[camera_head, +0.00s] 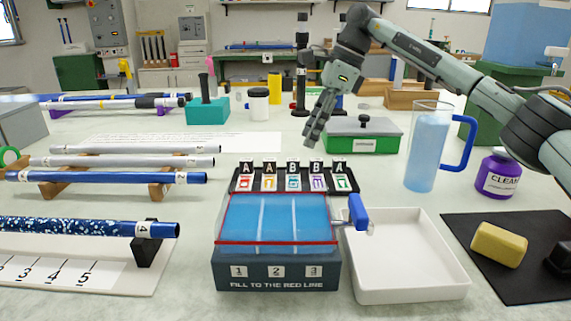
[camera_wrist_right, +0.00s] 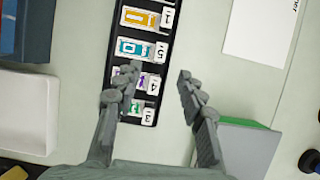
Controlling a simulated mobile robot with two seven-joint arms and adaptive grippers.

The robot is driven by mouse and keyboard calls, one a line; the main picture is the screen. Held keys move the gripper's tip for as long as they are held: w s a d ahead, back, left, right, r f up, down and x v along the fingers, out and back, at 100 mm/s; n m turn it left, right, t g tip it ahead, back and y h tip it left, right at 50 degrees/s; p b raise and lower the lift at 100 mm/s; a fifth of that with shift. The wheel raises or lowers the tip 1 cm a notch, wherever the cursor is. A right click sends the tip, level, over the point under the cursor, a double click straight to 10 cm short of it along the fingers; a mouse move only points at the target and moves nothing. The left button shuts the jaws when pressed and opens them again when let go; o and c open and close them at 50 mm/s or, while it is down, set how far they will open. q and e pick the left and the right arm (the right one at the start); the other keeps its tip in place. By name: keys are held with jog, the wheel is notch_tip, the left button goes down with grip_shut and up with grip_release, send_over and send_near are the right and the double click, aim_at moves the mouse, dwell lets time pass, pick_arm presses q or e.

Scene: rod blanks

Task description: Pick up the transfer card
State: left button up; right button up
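Several small coloured cards stand in a black rack (camera_head: 240,187) behind the blue-filled tank: red, orange, teal (camera_head: 293,183), purple (camera_head: 317,183) and green (camera_head: 342,183). In the right wrist view the rack shows orange (camera_wrist_right: 138,17), teal (camera_wrist_right: 134,48), purple (camera_wrist_right: 146,80) and green (camera_wrist_right: 135,107) cards. I cannot tell which is the transfer card. My right gripper (camera_head: 319,130) is open and empty, above and behind the rack in the head view. In the right wrist view its fingers (camera_wrist_right: 158,80) are apart, the left one overlapping the purple card's edge. My left gripper is not in view.
The tank (camera_head: 275,273) stands in front of the rack, with a white tray (camera_head: 405,285) to its right. A green-based box (camera_head: 375,145), a blue pitcher (camera_head: 421,155) and a purple jar (camera_head: 497,176) stand right. Rods lie on wooden stands (camera_head: 50,189) at left.

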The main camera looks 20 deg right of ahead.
aim_at(295, 159)
jog(key=shift+s+x, duration=0.2)
jog(key=shift+x, duration=0.8)
jog(key=x, duration=0.5)
jog(key=shift+w+a+r, duration=0.1)
jog(key=shift+w+a, duration=0.15)
jog(key=shift+a, duration=0.2)
jog(key=shift+c, duration=0.3)
grip_shut()
